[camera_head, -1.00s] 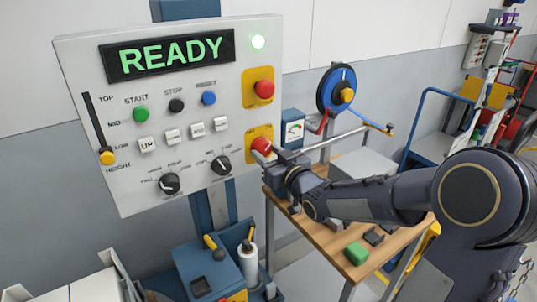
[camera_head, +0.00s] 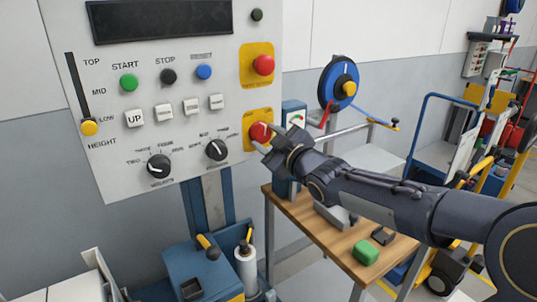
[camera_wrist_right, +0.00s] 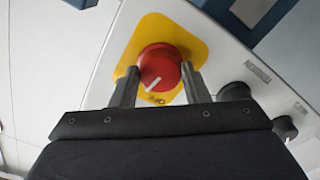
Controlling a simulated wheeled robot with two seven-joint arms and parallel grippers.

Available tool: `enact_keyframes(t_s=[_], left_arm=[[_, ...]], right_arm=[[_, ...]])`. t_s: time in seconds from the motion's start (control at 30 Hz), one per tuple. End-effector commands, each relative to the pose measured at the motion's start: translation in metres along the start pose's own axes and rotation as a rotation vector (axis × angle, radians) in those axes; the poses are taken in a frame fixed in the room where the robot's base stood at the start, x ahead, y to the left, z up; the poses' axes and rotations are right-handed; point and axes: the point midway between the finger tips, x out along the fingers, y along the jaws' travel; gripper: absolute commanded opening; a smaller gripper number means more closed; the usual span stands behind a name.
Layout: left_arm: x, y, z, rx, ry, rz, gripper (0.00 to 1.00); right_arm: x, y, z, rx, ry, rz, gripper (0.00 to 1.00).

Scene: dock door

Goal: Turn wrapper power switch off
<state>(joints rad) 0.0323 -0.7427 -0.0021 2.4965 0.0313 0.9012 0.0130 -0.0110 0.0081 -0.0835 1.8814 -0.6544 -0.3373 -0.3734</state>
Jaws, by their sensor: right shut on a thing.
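The wrapper's control panel (camera_head: 110,170) stands at the left in the head view. Its power switch (camera_head: 260,132) is a red round knob on a yellow plate at the lower right of the panel. My right gripper (camera_head: 265,142) is at the switch. In the wrist view the two fingers of the right gripper (camera_wrist_right: 160,88) lie on either side of the red knob (camera_wrist_right: 160,67), shut on it. A white pointer line on the knob runs slanted toward the lower left. The display (camera_head: 160,20) is dark, and so is the round lamp (camera_head: 257,15). My left gripper is not in view.
A red emergency button (camera_head: 264,65) sits just above the switch. Black dials (camera_head: 216,150), push buttons (camera_head: 166,112) and a slider (camera_head: 89,127) are on the same panel. A wooden table (camera_head: 310,235) with a green block (camera_head: 366,252) stands below my right arm.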

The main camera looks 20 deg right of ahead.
Motion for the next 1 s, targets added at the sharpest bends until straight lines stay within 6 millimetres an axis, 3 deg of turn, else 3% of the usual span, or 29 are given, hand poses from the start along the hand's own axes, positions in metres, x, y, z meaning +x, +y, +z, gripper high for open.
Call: enact_keyframes(t_s=[0.1, 0.4, 1.0], left_arm=[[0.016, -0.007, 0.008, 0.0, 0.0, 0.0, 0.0], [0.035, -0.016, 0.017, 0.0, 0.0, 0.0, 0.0], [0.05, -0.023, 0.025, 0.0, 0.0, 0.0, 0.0]], right_arm=[[0.0, -0.003, 0.004, -0.113, 0.001, 0.001, 0.19], [0.0, -0.001, 0.003, -0.399, 0.0, 0.001, 0.19], [0.0, 0.001, 0.0, -0.851, -0.001, -0.001, 0.19]])
